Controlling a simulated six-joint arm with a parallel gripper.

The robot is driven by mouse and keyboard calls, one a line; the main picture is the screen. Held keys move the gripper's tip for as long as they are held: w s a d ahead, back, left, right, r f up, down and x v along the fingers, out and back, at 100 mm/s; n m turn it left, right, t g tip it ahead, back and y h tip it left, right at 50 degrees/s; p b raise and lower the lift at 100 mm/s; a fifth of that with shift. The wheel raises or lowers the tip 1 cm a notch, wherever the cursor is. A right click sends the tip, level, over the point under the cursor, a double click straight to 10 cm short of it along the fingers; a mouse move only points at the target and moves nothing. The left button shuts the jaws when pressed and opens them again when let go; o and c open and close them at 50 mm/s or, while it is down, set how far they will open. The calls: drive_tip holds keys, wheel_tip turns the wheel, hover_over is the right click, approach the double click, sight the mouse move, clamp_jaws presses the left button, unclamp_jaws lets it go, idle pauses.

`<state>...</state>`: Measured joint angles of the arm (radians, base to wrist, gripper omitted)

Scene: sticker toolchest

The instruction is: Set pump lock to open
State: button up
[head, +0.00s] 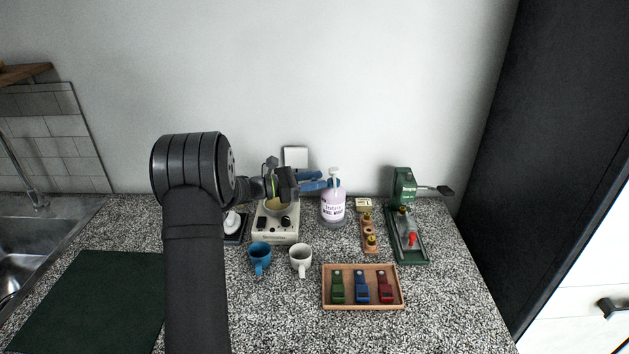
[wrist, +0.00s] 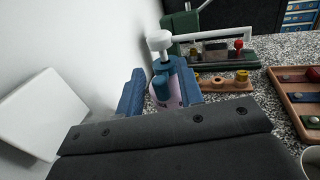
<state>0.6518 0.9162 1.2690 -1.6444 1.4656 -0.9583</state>
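The pump bottle (head: 333,208) stands upright at the back of the counter, pale pink with a dark-lettered label. Its white pump head (wrist: 159,42) rises above a blue collar (wrist: 161,84) in the wrist view, with the spout pointing left. My gripper (head: 327,183) reaches in from the left at collar height. Its blue fingers are apart in the wrist view (wrist: 158,72), one on each side of the collar. A gap shows at the left finger; I cannot tell whether the right finger touches. The lower bottle is mostly hidden in the wrist view. The lock's setting cannot be read.
A beige appliance (head: 277,228) stands under my gripper, with a blue mug (head: 260,256) and white mug (head: 301,258) in front. Right of the bottle are a wooden holder (head: 369,233) and a green press (head: 404,190). A wooden tray (head: 363,304) lies in front.

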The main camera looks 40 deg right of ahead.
drive_tip(key=shift+d, duration=0.1)
clamp_jaws()
drive_tip(key=shift+s+t, duration=0.1)
drive_tip(key=shift+t, duration=0.2)
drive_tip(key=shift+s+a+n+t+h, duration=0.2)
drive_tip(key=shift+s+n+t+h, duration=0.2)
drive_tip(key=shift+n+t, duration=0.85)
drive_tip(key=shift+s+a+n+t+h, duration=0.15)
drive_tip(key=shift+s+n+t+h, duration=0.5)
drive_tip(key=shift+t, duration=0.9)
drive_tip(key=shift+s+a+n+t+h, duration=0.15)
drive_tip(key=shift+s+a+n+t, duration=0.05)
drive_tip(key=shift+n+t, duration=1.1)
drive_tip(key=shift+t, duration=0.4)
unclamp_jaws()
drive_tip(key=shift+s, duration=0.1)
